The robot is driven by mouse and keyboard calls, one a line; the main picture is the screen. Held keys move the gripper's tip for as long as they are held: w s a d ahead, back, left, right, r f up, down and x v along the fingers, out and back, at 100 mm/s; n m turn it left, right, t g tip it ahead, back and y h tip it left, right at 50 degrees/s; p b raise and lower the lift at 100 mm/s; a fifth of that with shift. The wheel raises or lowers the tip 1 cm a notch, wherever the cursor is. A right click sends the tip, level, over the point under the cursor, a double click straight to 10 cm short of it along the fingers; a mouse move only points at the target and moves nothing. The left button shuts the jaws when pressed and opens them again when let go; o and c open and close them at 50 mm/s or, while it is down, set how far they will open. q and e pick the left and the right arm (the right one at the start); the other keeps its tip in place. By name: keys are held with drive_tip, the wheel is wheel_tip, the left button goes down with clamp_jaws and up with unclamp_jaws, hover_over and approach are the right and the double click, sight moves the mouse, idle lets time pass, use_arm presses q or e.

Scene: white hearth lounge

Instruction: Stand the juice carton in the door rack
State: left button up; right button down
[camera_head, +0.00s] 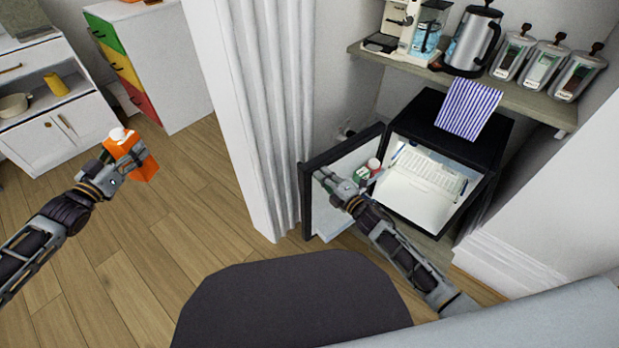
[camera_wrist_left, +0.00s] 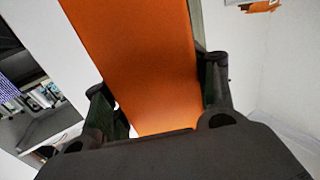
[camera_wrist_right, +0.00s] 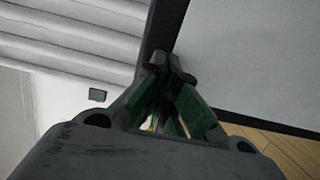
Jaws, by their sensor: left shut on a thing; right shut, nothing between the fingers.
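The juice carton (camera_head: 142,166) is orange with a white cap. My left gripper (camera_head: 117,158) is shut on it and holds it in the air over the wooden floor, at the left of the head view. The carton (camera_wrist_left: 140,60) fills the middle of the left wrist view between the fingers. The small black fridge (camera_head: 428,115) is open, its door (camera_head: 312,205) swung to the left. My right gripper (camera_head: 330,181) is shut and empty at the door's edge.
A shelf (camera_head: 530,100) above the fridge holds a coffee maker (camera_head: 397,25), kettle (camera_head: 473,42) and several canisters (camera_head: 512,55).

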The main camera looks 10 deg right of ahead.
use_arm(q)
drive_tip(key=shift+s+d+r, duration=0.1)
drive_tip(key=shift+d+r, duration=0.05)
drive_tip(key=shift+r, duration=0.1)
use_arm(e)
drive_tip(key=shift+w+r, duration=0.2)
drive_tip(key=shift+r, duration=0.05)
drive_tip(key=shift+a+r, duration=0.1)
drive_tip(key=shift+r, duration=0.05)
use_arm(q)
drive_tip(key=shift+s, duration=0.15)
